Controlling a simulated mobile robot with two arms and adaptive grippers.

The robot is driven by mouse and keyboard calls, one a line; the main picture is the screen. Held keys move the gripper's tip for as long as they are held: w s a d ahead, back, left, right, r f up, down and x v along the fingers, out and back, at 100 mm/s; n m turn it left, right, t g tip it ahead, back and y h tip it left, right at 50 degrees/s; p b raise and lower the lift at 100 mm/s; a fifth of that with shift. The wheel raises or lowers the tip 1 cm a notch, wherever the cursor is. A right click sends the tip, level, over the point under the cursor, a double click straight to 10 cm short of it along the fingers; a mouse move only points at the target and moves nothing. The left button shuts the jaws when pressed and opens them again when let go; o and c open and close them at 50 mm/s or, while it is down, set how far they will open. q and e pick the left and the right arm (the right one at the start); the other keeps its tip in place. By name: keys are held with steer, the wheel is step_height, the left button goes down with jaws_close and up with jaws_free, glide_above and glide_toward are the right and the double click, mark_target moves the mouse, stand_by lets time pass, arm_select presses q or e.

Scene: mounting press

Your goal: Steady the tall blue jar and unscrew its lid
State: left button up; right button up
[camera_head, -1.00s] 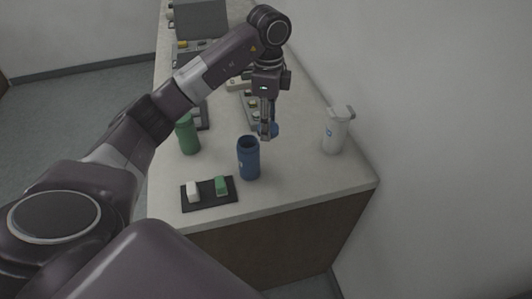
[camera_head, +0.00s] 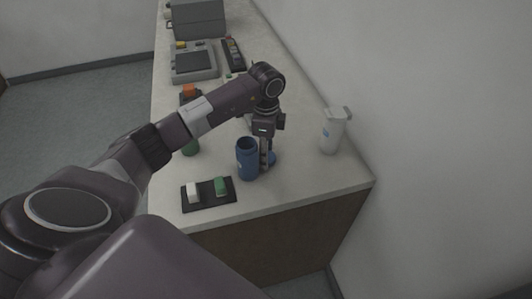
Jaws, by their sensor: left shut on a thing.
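The tall blue jar (camera_head: 247,161) stands upright on the counter near its front, with its dark mouth open at the top. Its blue lid (camera_head: 271,159) is off the jar, close to the jar's right side and low near the counter. My left gripper (camera_head: 265,164) points down and is shut on the lid. I cannot tell whether the lid touches the counter or the jar. My right gripper is out of view.
A black tray (camera_head: 208,205) with a white and a green block lies in front. A white pitcher (camera_head: 332,132) stands right, by the wall. Grey devices (camera_head: 194,63) stand farther back. The front right counter is clear.

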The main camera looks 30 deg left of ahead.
arm_select(q)
steer(key=shift+f, duration=0.1)
steer(key=o, duration=1)
